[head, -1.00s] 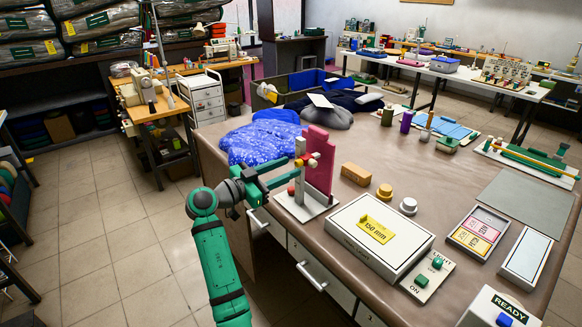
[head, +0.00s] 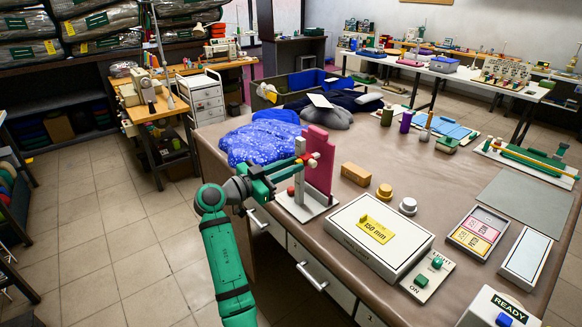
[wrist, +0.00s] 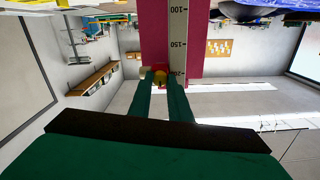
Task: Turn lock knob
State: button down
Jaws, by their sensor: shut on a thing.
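The gauge is an upright pink board (head: 320,165) with a pale scale strip, standing on a light base at the table's near left edge. The wrist view shows the board (wrist: 152,40) and the strip's numbers (wrist: 178,45). The lock knob (wrist: 160,76) is small and yellow with some red, low on the strip in that view. My gripper (wrist: 161,84) is shut on the knob, one green finger on each side. In the head view my gripper (head: 299,163) reaches the board from the left, and its fingers partly hide the knob.
A blue bagged comforter (head: 258,140) lies behind the gauge. A tan block (head: 355,174), yellow and white round knobs, and a white box marked 150 mm (head: 367,237) lie to the right. A switch panel (head: 428,278) is at the near edge. Open floor lies left.

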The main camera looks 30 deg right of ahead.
jog(key=n, duration=1.4)
jog(key=shift+n, duration=0.4)
jog(key=n, duration=0.7)
jog(key=shift+a, duration=0.1)
jog(key=n, duration=0.4)
jog(key=shift+n, duration=1.9)
